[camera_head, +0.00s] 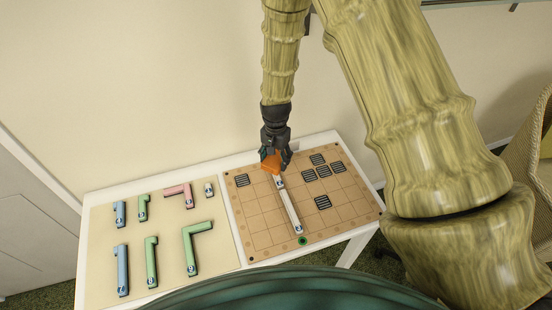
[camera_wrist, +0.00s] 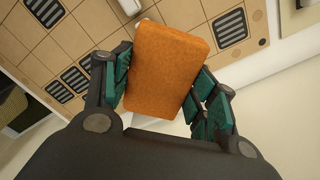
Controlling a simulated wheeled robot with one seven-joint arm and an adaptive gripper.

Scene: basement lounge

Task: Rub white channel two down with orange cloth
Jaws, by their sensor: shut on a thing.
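The orange cloth (camera_head: 270,160) is a thick block between the fingers of my gripper (camera_head: 276,150), which is shut on it. In the wrist view the orange cloth (camera_wrist: 165,70) fills the space between the two green-padded fingers of my gripper (camera_wrist: 163,85). A long white channel (camera_head: 291,208) lies at a slant on the gridded board, with a label near its far end. The cloth is at or just above that far end; I cannot tell whether they touch. A short white piece (camera_head: 209,189) lies on the left mat. I cannot read the labels' numbers.
The tan gridded board (camera_head: 258,222) has several dark slatted squares and a green ring (camera_head: 302,240) near the channel's near end. The beige mat (camera_head: 105,245) on the left holds blue, green and pink channel pieces. A wall stands behind the white table (camera_head: 150,178); a wicker chair (camera_head: 535,150) stands right.

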